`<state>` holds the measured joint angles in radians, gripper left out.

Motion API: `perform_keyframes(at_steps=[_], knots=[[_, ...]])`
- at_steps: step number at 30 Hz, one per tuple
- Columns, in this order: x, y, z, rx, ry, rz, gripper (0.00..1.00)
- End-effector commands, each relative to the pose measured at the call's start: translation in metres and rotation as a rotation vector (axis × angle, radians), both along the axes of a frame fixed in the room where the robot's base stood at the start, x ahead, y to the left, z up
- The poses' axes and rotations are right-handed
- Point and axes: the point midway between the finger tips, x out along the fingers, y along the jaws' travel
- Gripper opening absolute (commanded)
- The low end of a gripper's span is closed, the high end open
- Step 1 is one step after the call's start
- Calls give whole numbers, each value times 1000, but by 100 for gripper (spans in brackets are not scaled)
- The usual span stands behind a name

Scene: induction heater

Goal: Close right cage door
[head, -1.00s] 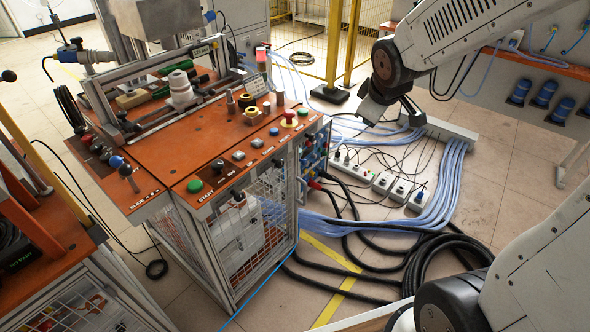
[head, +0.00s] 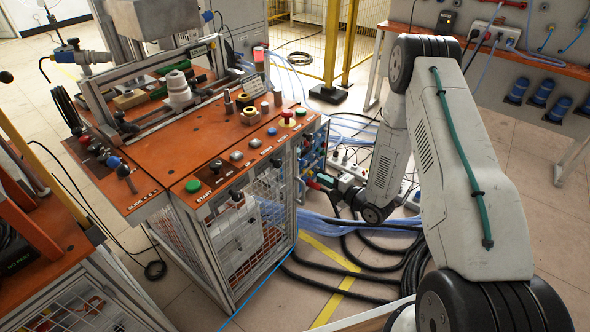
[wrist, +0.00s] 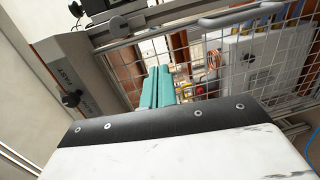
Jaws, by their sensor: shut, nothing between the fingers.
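The induction heater cart (head: 165,155) has an orange top over a cage with wire mesh front panels (head: 245,240) in grey metal frames. In the wrist view, a mesh panel (wrist: 262,75) with a grey bar handle (wrist: 240,15) fills the upper right. I cannot tell how far the right door stands open. My gripper (head: 318,183) is low beside the cart's right front corner, partly hidden by my arm. In the wrist view, its teal fingers (wrist: 157,88) are together and empty in front of the mesh; contact cannot be told.
Black and blue cables (head: 345,235) lie on the floor right of the cart. A panel with coloured connectors (head: 312,160) is on the cart's right side. A power strip (head: 348,168) lies behind my arm. Another orange-topped cart (head: 50,240) stands at the left.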

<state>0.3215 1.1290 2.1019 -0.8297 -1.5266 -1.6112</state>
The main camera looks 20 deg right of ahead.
Motion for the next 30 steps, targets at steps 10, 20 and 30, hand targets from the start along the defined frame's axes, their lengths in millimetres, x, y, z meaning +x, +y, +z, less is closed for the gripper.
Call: perform_keyframes(at_steps=[10, 20, 30], knots=[[-13, 9, -20, 29, -107, 19, 0], [43, 43, -19, 28, -107, 21, 0], [91, 70, -19, 29, -105, 19, 0]])
